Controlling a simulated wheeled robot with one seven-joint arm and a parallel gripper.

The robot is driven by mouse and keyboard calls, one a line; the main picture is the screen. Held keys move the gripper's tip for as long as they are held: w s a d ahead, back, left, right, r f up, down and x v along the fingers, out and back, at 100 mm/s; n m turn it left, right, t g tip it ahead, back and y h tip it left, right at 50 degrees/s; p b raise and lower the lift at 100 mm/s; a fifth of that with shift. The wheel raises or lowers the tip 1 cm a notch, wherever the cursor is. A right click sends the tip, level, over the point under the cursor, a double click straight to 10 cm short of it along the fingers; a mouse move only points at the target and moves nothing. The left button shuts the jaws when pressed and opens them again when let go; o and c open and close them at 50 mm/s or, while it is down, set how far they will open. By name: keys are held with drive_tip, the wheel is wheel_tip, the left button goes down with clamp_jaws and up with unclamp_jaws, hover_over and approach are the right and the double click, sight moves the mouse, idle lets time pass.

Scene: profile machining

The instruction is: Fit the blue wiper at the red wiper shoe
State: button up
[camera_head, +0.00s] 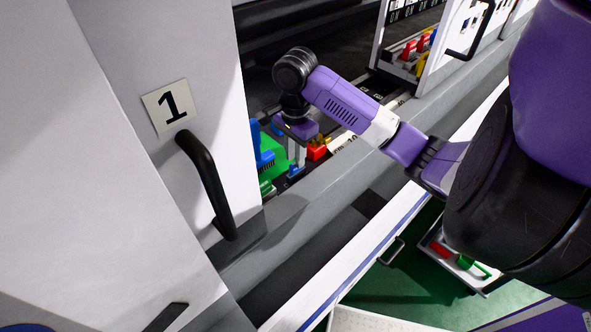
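My gripper (296,165) points down inside the machine, just behind the front ledge. A small blue piece (295,171), which looks like the blue wiper, is right at its fingertips. It is too small to tell whether the fingers are closed on it or only beside it. A red block (316,150), which looks like the red wiper shoe, is just right of the fingers, with a little yellow by it. A larger blue block (262,153) stands to the left, by a green part (272,171). My gripper partly hides this area.
A white door (170,60) marked 1, with a black handle (210,185), stands close on the left. A grey ledge (330,180) runs in front. A cabinet with red and yellow parts (408,52) is behind right. An open drawer (460,266) holds red and green parts.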

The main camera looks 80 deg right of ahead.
sight(296, 171)
drive_tip(key=shift+s+f, duration=0.1)
drive_tip(key=shift+f, duration=1.5)
clamp_jaws()
drive_tip(key=shift+r, duration=0.1)
